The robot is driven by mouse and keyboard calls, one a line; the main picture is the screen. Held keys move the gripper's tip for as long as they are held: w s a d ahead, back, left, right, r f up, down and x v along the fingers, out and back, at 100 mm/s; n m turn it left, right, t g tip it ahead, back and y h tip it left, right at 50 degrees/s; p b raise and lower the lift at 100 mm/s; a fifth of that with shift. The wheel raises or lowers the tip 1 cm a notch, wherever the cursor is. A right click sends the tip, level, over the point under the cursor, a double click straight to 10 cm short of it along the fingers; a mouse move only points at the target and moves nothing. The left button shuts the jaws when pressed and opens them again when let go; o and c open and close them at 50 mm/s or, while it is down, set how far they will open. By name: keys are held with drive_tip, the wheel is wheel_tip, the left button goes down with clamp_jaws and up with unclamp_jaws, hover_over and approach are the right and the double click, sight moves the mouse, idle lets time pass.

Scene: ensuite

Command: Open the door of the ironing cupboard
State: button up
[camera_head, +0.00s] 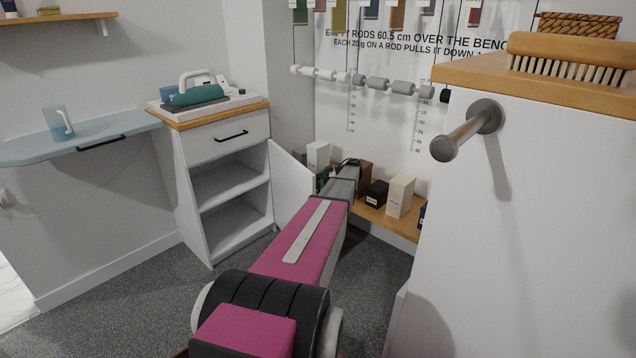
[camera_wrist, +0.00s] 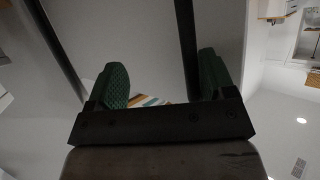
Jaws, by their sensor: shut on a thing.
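The ironing cupboard (camera_head: 203,238) is a white unit with a wooden top, a drawer and two open shelf spaces below. Its white door (camera_head: 291,188) stands swung open on the right side, with the shelves in plain sight. My arm reaches forward to the door's free edge in the head view. My gripper's green finger pads show in the wrist view (camera_wrist: 160,64), apart, with dark bars and a pale grey surface between and beyond them. The gripper is shut on what seems to be the door's handle; the grip itself is largely hidden.
A green iron (camera_head: 197,95) rests on the cupboard top. A blue ironing board (camera_head: 70,146) is at left. Boxes (camera_head: 400,196) stand on a low wooden bench behind my arm. A white cabinet (camera_head: 540,200) with a protruding rod (camera_head: 465,134) is close at right. Carpet is clear before the cupboard.

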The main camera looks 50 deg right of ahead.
drive_tip(key=shift+s+d+r, duration=0.15)
drive_tip(key=shift+d, duration=0.65)
drive_tip(key=shift+s+d+r, duration=0.15)
drive_tip(key=shift+d, duration=0.65)
drive_tip(key=c, duration=0.4)
drive_tip(key=s+d, duration=0.4)
drive_tip(key=d, duration=0.3)
drive_tip(key=shift+s+f, duration=0.2)
drive_tip(key=shift+s, duration=0.05)
drive_tip(key=shift+d, duration=0.1)
